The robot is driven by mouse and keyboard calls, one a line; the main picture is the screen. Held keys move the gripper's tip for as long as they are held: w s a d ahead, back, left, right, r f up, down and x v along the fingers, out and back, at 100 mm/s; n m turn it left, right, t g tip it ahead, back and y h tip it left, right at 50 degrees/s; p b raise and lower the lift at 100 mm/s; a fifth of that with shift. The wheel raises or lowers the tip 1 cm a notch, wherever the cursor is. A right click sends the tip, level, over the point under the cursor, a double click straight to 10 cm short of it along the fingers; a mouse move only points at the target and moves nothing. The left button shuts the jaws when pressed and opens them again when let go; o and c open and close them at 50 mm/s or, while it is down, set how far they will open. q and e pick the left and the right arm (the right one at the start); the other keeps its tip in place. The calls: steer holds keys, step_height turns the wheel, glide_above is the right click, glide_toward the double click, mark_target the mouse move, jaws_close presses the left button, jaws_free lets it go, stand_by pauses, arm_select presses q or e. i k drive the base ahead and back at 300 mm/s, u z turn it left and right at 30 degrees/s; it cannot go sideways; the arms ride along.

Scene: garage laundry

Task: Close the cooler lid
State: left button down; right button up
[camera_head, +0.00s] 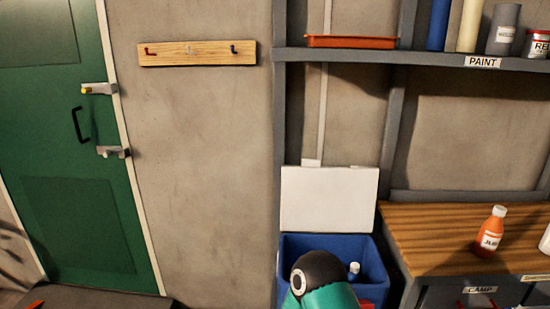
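The blue cooler (292,246) stands on the floor against the wall, left of the wooden bench. Its white lid (329,198) is open and stands upright at the back. Inside the cooler a small item with a white top (354,267) shows, and something red lies low at its right. A teal and dark rounded part, which looks like one of my arm links, covers the front middle of the cooler. No gripper fingers of mine show.
The wooden bench (430,235) at the right holds an orange juice bottle (490,231). A grey shelf (420,58) with paint cans and a red tray (350,42) runs above. The wall between the green door (75,150) and cooler is bare below a wooden hook rail (197,60).

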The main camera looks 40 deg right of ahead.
mark_target(315, 198)
steer(key=z, duration=0.45)
steer(key=i, duration=1.05)
steer(key=z, duration=0.8)
steer(key=i, duration=0.25)
steer(key=z, duration=0.3)
steer(key=k, duration=0.9)
steer(key=z, duration=0.2)
steer(key=i, duration=0.9)
steer(key=u, duration=0.1)
